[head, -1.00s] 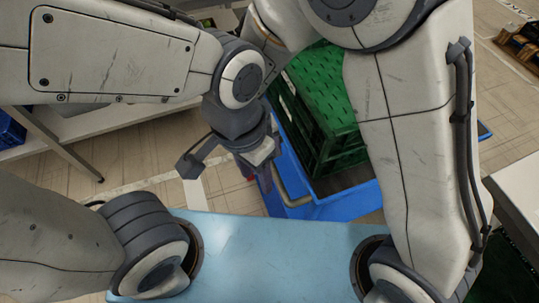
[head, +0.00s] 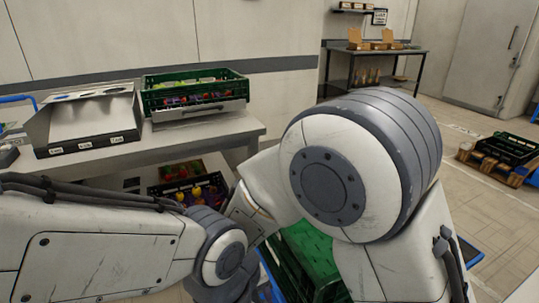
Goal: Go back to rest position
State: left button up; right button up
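My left arm comes in from the left and bends downward at the lower middle; its gripper is out of the picture. My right arm stands large at centre right with its round joint raised, and its gripper does not show. A green crate (head: 305,255) sits below and between the arms, partly hidden by my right arm. A blue edge (head: 468,252) shows to the right of my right arm, low in the picture.
A long table (head: 215,128) at the left bears a green crate (head: 195,97) of packaged goods and a metal bin (head: 85,118). Another crate (head: 190,188) sits beneath. A dark table (head: 375,68) with boxes stands at the back. A crate on a pallet (head: 505,152) lies at the right. Floor there is free.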

jog(key=s+d+r+n+y, duration=0.25)
jog(key=s+d+r, duration=0.55)
jog(key=s+r, duration=0.4)
notch_tip(320, 180, up, 19)
jog(key=p, duration=1.9)
jog(key=shift+s+d+g, duration=0.15)
jog(key=shift+d+g, duration=0.05)
jog(key=shift+g, duration=0.2)
